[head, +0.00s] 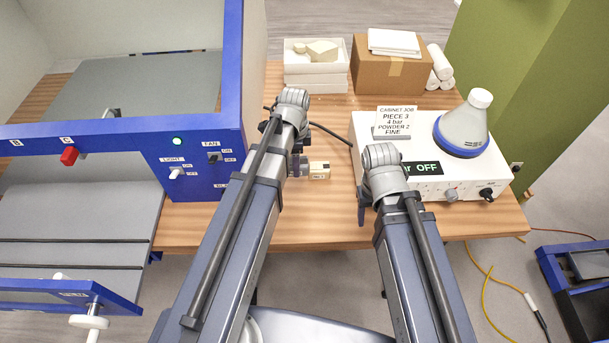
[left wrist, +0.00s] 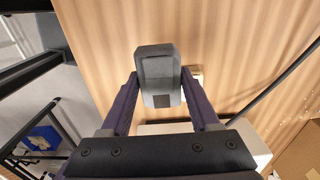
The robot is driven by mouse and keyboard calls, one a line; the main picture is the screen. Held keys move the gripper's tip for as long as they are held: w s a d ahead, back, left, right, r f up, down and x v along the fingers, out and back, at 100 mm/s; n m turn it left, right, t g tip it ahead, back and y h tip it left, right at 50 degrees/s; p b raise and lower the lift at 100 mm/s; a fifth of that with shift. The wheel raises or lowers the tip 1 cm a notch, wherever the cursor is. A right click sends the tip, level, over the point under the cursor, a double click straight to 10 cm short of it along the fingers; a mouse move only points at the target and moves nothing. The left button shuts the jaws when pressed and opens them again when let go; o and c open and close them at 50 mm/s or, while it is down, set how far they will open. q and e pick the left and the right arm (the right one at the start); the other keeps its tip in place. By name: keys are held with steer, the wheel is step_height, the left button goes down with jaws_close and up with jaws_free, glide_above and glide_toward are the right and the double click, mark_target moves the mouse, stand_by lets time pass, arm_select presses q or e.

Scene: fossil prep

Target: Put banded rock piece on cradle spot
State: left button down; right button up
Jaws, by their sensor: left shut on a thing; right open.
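In the left wrist view my left gripper (left wrist: 158,88) is shut on a grey block (left wrist: 157,66) with a dark square patch, above the wooden table. No bands are clear on it, so I cannot tell whether it is the banded rock piece. In the head view my left gripper (head: 295,165) is beside a small cream labelled box (head: 320,170), mostly hidden by my arm. My right gripper (head: 363,205) is open, near the white control unit's left front corner. I cannot make out a cradle spot in either view.
A blue-framed cabinet (head: 190,140) stands at left with a red knob and switches. The white control unit (head: 460,180) carries a sign and a grey-white flask. At the back are a white tray (head: 315,75) with pale pieces and a cardboard box (head: 392,75).

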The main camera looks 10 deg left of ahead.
arm_select(q)
steer(key=shift+s+f+b, duration=0.1)
steer(key=shift+f+b, duration=0.2)
steer(key=shift+f, duration=0.15)
steer(key=b, duration=0.5)
glide_above(297, 189)
step_height(297, 189, down, 5)
steer(key=shift+r, duration=0.1)
steer(key=shift+f+b, duration=2)
steer(key=shift+f, duration=0.1)
steer(key=shift+f, duration=0.25)
steer(key=shift+c, duration=0.6)
jaws_free()
steer(key=shift+r, duration=0.1)
steer(key=shift+r, duration=0.15)
